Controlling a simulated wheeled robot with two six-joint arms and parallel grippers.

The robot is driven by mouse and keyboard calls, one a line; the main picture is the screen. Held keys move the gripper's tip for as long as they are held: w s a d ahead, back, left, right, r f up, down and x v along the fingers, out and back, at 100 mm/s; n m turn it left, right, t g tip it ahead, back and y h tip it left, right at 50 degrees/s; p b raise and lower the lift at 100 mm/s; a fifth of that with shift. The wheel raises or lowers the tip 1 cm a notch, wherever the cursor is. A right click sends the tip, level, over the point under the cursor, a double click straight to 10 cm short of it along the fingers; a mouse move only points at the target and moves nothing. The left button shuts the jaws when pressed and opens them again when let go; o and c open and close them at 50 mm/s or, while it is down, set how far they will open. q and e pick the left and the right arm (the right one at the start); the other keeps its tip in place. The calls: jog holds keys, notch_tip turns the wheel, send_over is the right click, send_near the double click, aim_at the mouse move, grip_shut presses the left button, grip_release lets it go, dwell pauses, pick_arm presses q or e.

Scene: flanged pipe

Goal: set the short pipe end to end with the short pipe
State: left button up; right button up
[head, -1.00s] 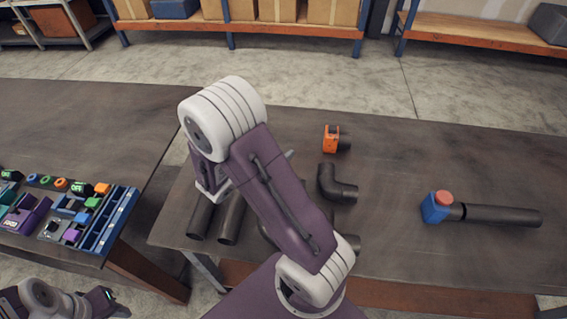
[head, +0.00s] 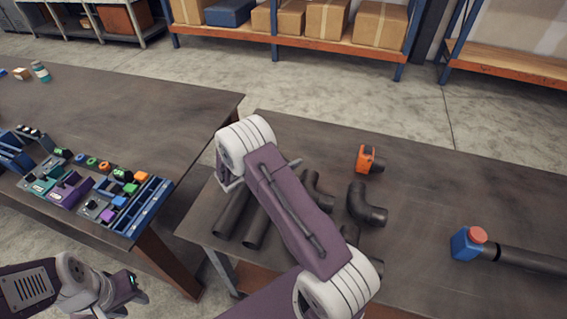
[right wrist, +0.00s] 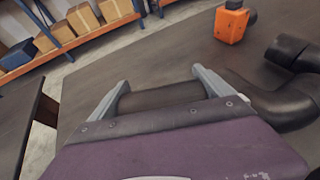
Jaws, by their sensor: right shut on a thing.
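My right gripper (right wrist: 165,92) shows in the right wrist view with its two grey fingers apart. A dark grey short pipe (right wrist: 160,98) lies crosswise between them, and the gripper is shut on it. In the head view my right arm hides most of this gripper and what it holds. Two dark short pipes, one on the left (head: 231,214) and one beside it (head: 256,228), show side by side near the table's left edge, below that gripper. I cannot tell whether one is the held pipe. My left gripper (head: 138,287) is at the lower left, away from the pipes; its jaws are unclear.
Dark elbows (head: 364,205) lie right of my right arm. An orange block (head: 366,158) with a dark end stands behind them. A blue block with a red top (head: 467,243) adjoins a dark pipe (head: 530,260) at right. Small coloured parts (head: 118,190) crowd the left table.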

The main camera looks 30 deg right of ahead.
jog(key=shift+w+f, duration=0.1)
jog(key=shift+f, duration=1.95)
jog(key=o, duration=1.5)
jog(key=shift+f, duration=0.1)
jog(key=shift+o, duration=0.2)
jog(key=shift+r+p, duration=0.25)
jog(key=shift+p, duration=0.1)
jog(key=shift+a, duration=0.4)
jog(key=b+v, duration=0.1)
jog(key=v, duration=1)
jog(key=shift+s, duration=0.3)
